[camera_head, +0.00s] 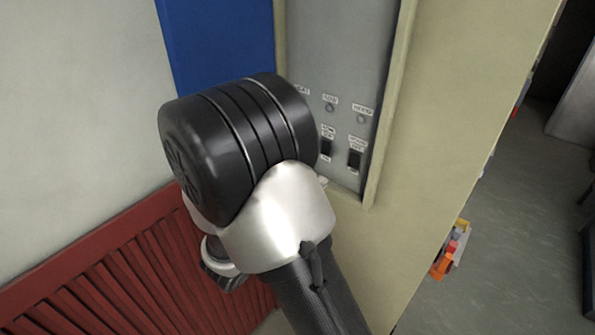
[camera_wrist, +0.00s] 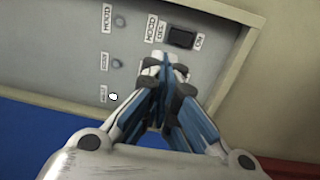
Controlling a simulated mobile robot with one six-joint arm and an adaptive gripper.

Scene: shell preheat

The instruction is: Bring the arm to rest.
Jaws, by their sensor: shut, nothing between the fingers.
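My gripper (camera_wrist: 165,70) shows in the wrist view with its blue and grey fingers drawn together and nothing between them. Its tips are in front of a grey control panel (camera_wrist: 65,65), just below a black rocker switch (camera_wrist: 182,38) labelled HOOD with OFF and ON marks. I cannot tell whether the tips touch the panel. In the head view my arm's black and silver joint covers the middle, and the fingers are hidden. The panel (camera_head: 340,50) is behind it, with two black switches, one at the right (camera_head: 354,158).
A beige cabinet frame (camera_head: 450,130) surrounds the panel. A blue surface (camera_head: 215,40) is to its left, and a red slatted panel (camera_head: 130,270) is at lower left. A small container with orange and blue items (camera_head: 450,250) sits at right. Grey floor (camera_head: 520,230) is open there.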

